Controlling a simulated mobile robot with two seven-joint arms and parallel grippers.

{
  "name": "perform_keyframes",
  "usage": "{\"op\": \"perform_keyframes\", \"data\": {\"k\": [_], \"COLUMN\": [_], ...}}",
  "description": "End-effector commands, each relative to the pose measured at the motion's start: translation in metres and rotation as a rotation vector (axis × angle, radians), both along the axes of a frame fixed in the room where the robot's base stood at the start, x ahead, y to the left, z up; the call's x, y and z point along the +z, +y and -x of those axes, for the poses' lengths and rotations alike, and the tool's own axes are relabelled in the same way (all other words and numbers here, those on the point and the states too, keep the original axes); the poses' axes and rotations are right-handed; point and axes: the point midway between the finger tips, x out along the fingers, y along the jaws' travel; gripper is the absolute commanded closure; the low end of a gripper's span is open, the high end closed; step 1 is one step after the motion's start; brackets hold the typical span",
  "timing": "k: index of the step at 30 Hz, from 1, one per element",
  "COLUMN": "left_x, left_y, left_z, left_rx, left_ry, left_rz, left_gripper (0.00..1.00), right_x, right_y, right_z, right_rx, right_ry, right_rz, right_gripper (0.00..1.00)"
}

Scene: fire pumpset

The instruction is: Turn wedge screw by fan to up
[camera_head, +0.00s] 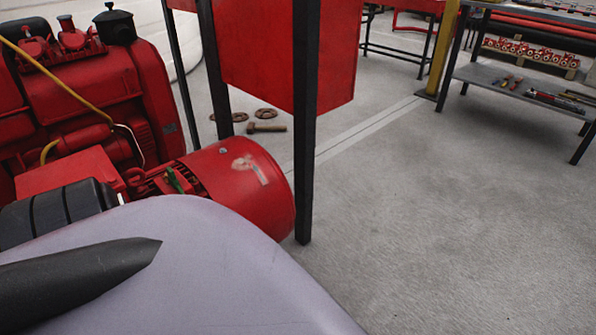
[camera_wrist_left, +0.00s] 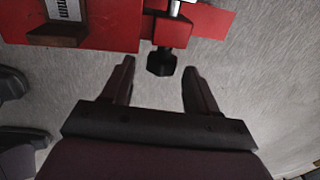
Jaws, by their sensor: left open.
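In the left wrist view a dark, blocky screw head (camera_wrist_left: 161,62) sticks out below a red block (camera_wrist_left: 172,33), on a bright metal shaft; it looks like the wedge screw. My left gripper (camera_wrist_left: 158,72) is open, with one finger on each side of the screw head and its tips close to it. Gaps show between the head and both fingers, and nothing is gripped. I cannot make out the fan. The screw and the left gripper cannot be made out in the head view. My right gripper is not in view.
A red engine (camera_head: 95,85) and a red cylindrical motor (camera_head: 240,180) stand at the left of the head view. A dark post (camera_head: 305,130) rises beside a red panel (camera_head: 260,45). Open floor (camera_head: 430,220) lies to the right, before a shelf (camera_head: 530,85).

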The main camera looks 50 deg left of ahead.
Motion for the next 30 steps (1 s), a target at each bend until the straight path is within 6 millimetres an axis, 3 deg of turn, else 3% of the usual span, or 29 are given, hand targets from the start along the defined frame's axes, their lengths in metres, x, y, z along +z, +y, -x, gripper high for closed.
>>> {"op": "perform_keyframes", "data": {"k": [3,13,14,18,19,30], "left_x": [-0.0092,-0.0102,-0.0102,-0.0102,-0.0102,-0.009], "left_y": [0.0,0.0001,0.0001,0.0,0.0,0.0006], "left_z": [-0.0018,-0.0023,-0.0022,-0.0021,-0.0021,-0.004], "left_rx": [0.001,0.0,0.0,0.0,0.0,-0.001], "left_ry": [-0.001,-0.002,-0.002,-0.002,-0.002,0.049], "left_rz": [0.0,-0.001,0.0,0.0,0.0,0.004], "left_gripper": [0.41,0.41,0.44,0.9,0.97,0.97], "right_x": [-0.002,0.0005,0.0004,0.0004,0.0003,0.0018], "right_y": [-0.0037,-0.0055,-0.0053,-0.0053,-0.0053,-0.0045], "right_z": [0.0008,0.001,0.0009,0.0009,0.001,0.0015], "right_rx": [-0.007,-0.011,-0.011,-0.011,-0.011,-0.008], "right_ry": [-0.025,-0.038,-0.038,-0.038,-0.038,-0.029], "right_rz": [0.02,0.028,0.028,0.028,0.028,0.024], "right_gripper": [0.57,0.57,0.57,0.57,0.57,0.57]}}
